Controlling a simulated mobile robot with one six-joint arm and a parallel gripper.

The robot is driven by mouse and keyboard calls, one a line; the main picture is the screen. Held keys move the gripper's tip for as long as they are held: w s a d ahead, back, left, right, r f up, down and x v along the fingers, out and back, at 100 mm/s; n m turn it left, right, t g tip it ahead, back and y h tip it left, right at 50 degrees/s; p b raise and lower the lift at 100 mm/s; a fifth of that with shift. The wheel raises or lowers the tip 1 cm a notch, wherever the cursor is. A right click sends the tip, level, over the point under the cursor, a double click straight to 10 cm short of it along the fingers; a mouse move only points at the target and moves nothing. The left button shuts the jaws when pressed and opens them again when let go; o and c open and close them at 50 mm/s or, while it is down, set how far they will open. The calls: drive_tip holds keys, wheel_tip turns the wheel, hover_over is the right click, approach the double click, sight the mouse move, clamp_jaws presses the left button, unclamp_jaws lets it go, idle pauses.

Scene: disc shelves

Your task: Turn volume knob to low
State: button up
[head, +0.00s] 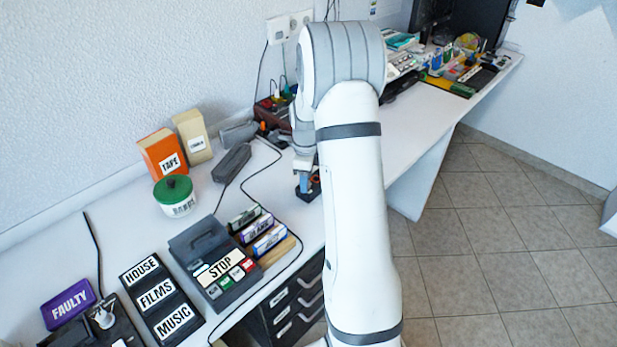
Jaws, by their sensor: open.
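A pale round piece (104,318), which looks like a knob, sits on a black device (70,333) at the bottom left, partly cut off by the frame edge. No volume label is readable on it. My gripper (308,190) is at the end of my white arm, over the table's front edge near the picture's middle. It is small and partly hidden by my arm. It is open, with nothing visible in it, and far to the right of the black device.
A dark player (222,268) labelled STOP and a black rack (157,297) labelled HOUSE, FILMS and MUSIC stand between. Labelled cases (262,234), a green-lidded tin (176,195), a purple FAULTY tray (68,303) and loose cables are nearby. Drawers (295,306) are below the table.

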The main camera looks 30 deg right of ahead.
drive_tip(key=shift+f, duration=0.15)
drive_tip(key=shift+c, duration=0.4)
drive_tip(key=c, duration=0.9)
drive_tip(key=shift+d, duration=0.2)
clamp_jaws()
drive_tip(key=shift+a, duration=0.2)
